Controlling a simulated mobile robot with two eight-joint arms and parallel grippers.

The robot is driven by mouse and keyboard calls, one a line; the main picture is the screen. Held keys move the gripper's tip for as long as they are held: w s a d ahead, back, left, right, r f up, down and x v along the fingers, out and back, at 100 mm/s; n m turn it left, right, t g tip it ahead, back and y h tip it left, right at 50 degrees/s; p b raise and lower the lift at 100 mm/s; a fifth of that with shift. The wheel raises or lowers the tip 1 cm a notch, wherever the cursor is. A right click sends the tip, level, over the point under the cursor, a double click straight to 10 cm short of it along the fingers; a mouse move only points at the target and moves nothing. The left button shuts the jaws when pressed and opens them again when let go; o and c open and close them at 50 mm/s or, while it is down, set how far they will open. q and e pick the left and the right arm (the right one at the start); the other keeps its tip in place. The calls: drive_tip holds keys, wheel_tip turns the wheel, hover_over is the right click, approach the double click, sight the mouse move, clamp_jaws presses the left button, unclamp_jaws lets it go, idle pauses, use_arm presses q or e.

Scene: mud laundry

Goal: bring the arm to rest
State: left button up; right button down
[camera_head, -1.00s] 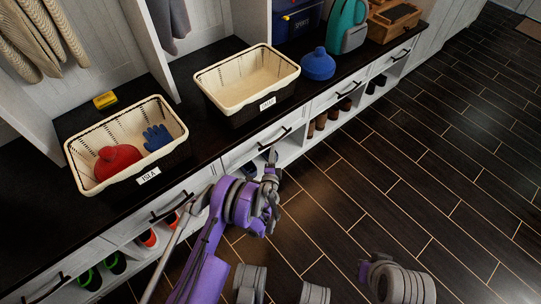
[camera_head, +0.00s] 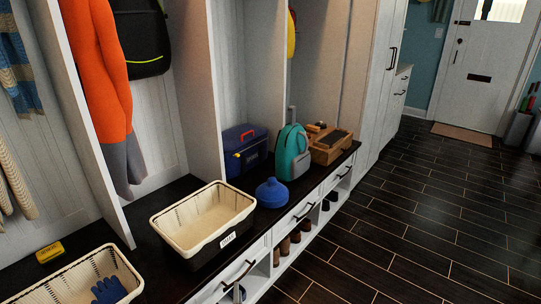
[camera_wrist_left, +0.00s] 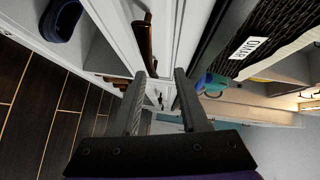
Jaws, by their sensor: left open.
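My left gripper (camera_wrist_left: 161,76) shows in the left wrist view with its two dark fingers apart and nothing between them. It points along the white drawer fronts of the bench, and that view is turned on its side. A dark woven basket side with a white label (camera_wrist_left: 243,47) is to the right of the fingers, apart from them. I cannot make out either gripper clearly in the head view. My right gripper is not in view.
A cream-lined basket (camera_head: 184,239) stands on the dark bench top. Another basket (camera_head: 128,276) holds a blue glove (camera_head: 108,290). A blue hat (camera_head: 272,193), teal backpack (camera_head: 293,155), blue box (camera_head: 246,150) and wooden crate (camera_head: 331,148) stand farther along. The dark floor (camera_head: 420,220) is clear.

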use_arm(q)
drive_tip(key=s+a+r+n+g+y, duration=0.1)
drive_tip(key=a+r+n+g+y, duration=0.3)
drive_tip(key=r, duration=0.9)
drive_tip(key=s+a+r+n+g, duration=0.2)
drive_tip(key=s+a+r+n, duration=0.35)
drive_tip(key=s+r, duration=0.3)
drive_tip(key=s+d+r+n+g+h, duration=0.1)
drive_tip(key=s+d+n+g+h, duration=0.15)
drive_tip(key=s, duration=1.45)
drive_tip(key=s+d+n+g+h, duration=0.2)
drive_tip(key=s+d+g+h, duration=0.2)
drive_tip(key=s, duration=1.2)
wheel_tip(320, 180, up, 28)
drive_tip(key=w+t+p, duration=0.1)
drive_tip(key=p, duration=2.3)
drive_tip(key=shift+a+t, duration=0.2)
drive_tip(key=shift+t, duration=0.15)
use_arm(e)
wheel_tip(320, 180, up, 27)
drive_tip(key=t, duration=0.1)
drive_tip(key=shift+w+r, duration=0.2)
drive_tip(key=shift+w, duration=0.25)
